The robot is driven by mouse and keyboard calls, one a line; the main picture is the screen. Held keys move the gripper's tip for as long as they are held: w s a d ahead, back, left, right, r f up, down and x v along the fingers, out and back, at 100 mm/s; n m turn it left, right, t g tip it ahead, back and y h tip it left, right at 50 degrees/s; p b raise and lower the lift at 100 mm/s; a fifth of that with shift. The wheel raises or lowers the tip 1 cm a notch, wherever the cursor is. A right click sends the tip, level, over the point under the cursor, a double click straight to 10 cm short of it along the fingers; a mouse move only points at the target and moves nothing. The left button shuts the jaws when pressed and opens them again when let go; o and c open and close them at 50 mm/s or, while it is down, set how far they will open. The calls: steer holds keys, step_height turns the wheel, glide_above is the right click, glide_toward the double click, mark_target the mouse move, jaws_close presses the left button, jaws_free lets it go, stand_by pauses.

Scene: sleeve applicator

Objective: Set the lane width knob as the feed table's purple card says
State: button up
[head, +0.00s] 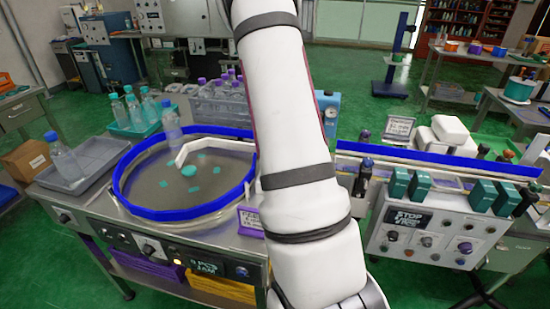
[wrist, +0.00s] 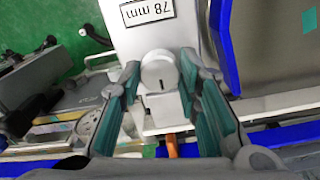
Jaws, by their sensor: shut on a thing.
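A round pale grey knob (wrist: 158,70) with a short dark pointer line shows in the wrist view, in front of a white housing with a label reading "78 mm" (wrist: 152,13). My gripper (wrist: 160,72) has its teal-padded fingers on either side of the knob and is shut on it. The pointer line faces the bottom of the wrist picture. In the head view my arm hides the knob and my gripper. A purple card (head: 251,221) stands at the front edge of the feed table (head: 90,205), partly behind my arm; its writing is too small to read.
A grey tray (head: 95,160) and several bottles stand further left. Blue lane rails (head: 440,158) and a control panel (head: 425,245) with green blocks lie to the right.

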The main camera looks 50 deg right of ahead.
steer(key=o, duration=1.1)
steer(key=shift+o, duration=0.2)
steer(key=shift+r, duration=0.1)
step_height(320, 180, up, 12)
